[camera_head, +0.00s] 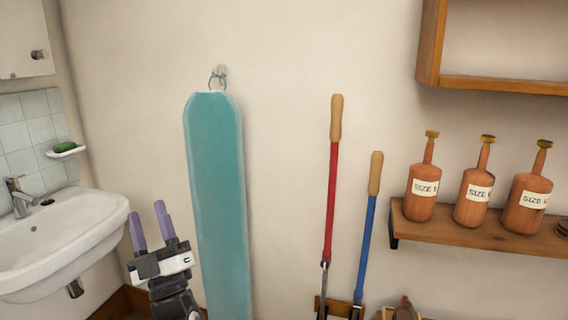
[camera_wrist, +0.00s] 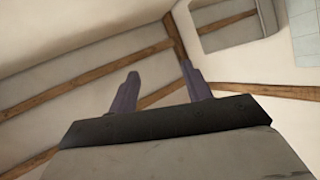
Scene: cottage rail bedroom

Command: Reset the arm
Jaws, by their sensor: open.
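My gripper (camera_head: 150,221) is at the lower left of the head view, with its two purple fingers pointing up. The fingers are apart and nothing is between them. It is in front of the wall, between the white sink and the teal ironing board. In the wrist view my gripper (camera_wrist: 157,88) also shows two spread purple fingers, with beams and pale wall or ceiling beyond them. It touches nothing that I can see. Most of my arm below the wrist is out of view.
A white sink (camera_head: 60,240) is at the left. A teal ironing board (camera_head: 217,190) hangs on the wall close right of my gripper. Two long-handled tools, red (camera_head: 331,190) and blue (camera_head: 368,230), stand further right. A wooden shelf (camera_head: 450,228) holds bottles.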

